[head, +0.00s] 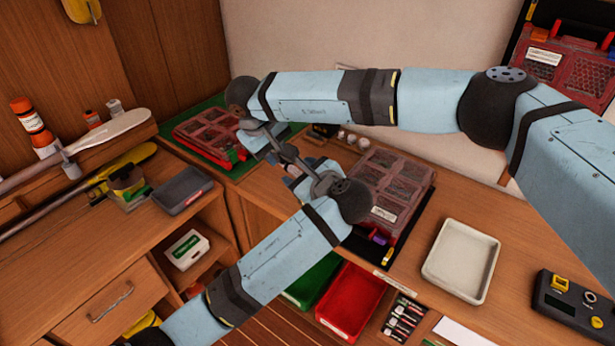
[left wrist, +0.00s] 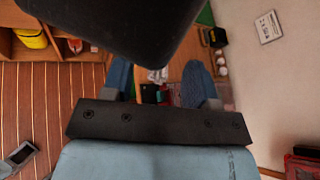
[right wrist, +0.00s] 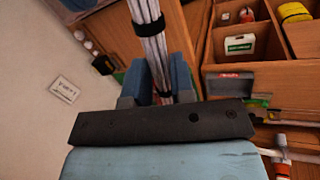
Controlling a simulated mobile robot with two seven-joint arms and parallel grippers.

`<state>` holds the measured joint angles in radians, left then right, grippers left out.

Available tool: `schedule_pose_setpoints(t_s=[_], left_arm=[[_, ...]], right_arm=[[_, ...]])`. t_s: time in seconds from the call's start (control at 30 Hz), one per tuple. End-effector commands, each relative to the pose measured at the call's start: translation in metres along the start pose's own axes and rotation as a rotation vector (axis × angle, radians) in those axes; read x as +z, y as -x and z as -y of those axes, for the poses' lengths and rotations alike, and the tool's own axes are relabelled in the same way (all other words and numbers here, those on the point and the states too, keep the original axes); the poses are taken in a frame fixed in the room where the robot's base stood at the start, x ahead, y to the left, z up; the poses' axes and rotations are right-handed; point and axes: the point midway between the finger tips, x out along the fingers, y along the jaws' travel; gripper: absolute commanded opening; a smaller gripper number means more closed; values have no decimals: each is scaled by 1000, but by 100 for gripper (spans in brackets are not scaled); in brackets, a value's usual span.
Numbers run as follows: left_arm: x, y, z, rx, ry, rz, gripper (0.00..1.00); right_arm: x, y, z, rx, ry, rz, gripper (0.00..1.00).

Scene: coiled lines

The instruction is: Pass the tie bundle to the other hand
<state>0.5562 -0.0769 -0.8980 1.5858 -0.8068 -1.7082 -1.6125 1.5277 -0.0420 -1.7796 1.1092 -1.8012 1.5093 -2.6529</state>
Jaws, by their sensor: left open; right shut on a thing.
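The tie bundle (right wrist: 150,42) is a sheaf of pale thin strips with black bands. In the right wrist view my right gripper (right wrist: 160,78) is shut on it, and the bundle runs up out of the picture. In the head view my right gripper (head: 272,142) and my left gripper (head: 297,172) are close together above the bench; the arms and grippers largely hide the bundle there. My left gripper also shows in the left wrist view (left wrist: 158,82), its blue fingers apart. A large dark shape covers the top of that view, and I cannot tell whether the bundle lies between the fingers.
A pale tray (head: 461,262) and a dark device (head: 575,308) stand at the right. Red (head: 352,300) and green bins sit below the bench edge.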

Motion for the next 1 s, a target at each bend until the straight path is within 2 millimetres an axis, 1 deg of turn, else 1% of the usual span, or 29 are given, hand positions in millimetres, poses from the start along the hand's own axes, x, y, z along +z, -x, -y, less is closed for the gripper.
schedule_pose_setpoints(t_s=[0.2, 0.23, 0.27, 0.3, 0.37, 0.4, 0.43, 0.47, 0.5, 0.53, 0.63, 0.67, 0.9, 1.0], left_arm=[[0, -1, 0, 0, 0, 0, 54], [0, -1, 0, 0, 0, 0, 51], [0, -1, 0, 0, 1, 0, 44], [0, -1, 0, 0, 1, 0, 35], [0, -1, 0, 0, 1, 0, 21], [0, 0, 0, 0, 1, 0, 12], [0, 0, 0, 0, 1, 0, 5], [0, 0, 0, 0, 1, 0, 1], [0, 0, 0, 0, 1, 0, 1], [0, 0, 0, -1, 1, 0, 1], [0, 0, 0, -1, 1, 0, 0], [0, 0, 0, 0, 1, 0, 0], [0, 0, 0, 0, 1, 0, 0], [0, 0, 0, 0, 1, 0, 0]], right_arm=[[0, 0, 0, 0, 0, 0, 0], [0, 0, 0, 0, 0, 0, 0], [0, 0, 0, 0, 0, 0, 0], [0, 0, 0, 0, 0, 0, 0], [0, 0, 0, 0, 0, 0, 0], [0, 0, 0, 0, 0, 0, 0], [0, 0, 0, 0, 0, 0, 0], [0, 0, 0, 0, 0, 0, 0], [0, 0, 0, -1, 0, 0, 0], [0, 0, 0, -1, 0, 0, 27], [0, 0, 0, -1, 1, 0, 50], [0, 0, 0, -1, 1, 0, 52], [0, 0, 0, 0, 0, 0, 52], [0, 5, 0, 0, 0, -1, 52]])
